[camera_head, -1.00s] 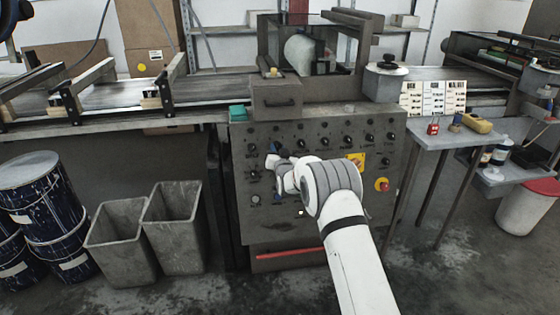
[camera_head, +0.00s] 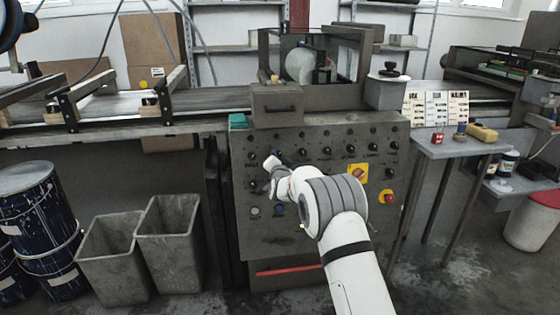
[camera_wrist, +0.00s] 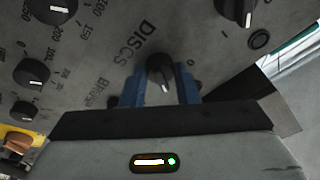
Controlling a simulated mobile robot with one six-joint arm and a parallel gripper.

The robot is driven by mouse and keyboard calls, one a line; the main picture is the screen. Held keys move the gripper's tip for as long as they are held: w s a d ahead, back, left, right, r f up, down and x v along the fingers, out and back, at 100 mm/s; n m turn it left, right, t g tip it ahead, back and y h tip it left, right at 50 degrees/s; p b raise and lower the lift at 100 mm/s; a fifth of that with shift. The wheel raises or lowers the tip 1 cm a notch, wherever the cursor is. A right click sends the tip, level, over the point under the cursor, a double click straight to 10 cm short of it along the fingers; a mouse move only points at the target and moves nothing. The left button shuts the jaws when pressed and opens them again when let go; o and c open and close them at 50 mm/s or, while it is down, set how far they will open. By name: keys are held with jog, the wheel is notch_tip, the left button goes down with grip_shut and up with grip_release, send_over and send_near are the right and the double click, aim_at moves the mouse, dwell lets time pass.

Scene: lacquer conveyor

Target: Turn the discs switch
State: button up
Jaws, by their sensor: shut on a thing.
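The discs switch (camera_wrist: 160,68) is a black knob with a white pointer mark on the grey control panel (camera_head: 262,238). In the wrist view, the label "DISCS" is beside it. My gripper (camera_wrist: 159,88) has its two blue fingers on either side of this knob and is shut on it. In the head view, my gripper (camera_head: 273,160) is at the upper left part of the panel, and the knob is hidden there or too small to make out.
Other black knobs (camera_wrist: 33,72) surround the gripped one. Two grey bins (camera_head: 166,240) stand left of the panel; a small table (camera_head: 450,147) stands right.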

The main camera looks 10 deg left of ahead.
jog(key=shift+w+d+r, duration=0.1)
jog(key=shift+r, duration=0.2)
jog(key=o, duration=1)
jog(key=shift+f, duration=0.2)
jog(key=shift+c, duration=0.2)
jog(key=s+d, duration=0.1)
jog(key=s, duration=0.6)
jog(key=shift+s+d+p, duration=0.15)
jog(key=shift+s+p, duration=0.15)
jog(key=shift+s, duration=0.1)
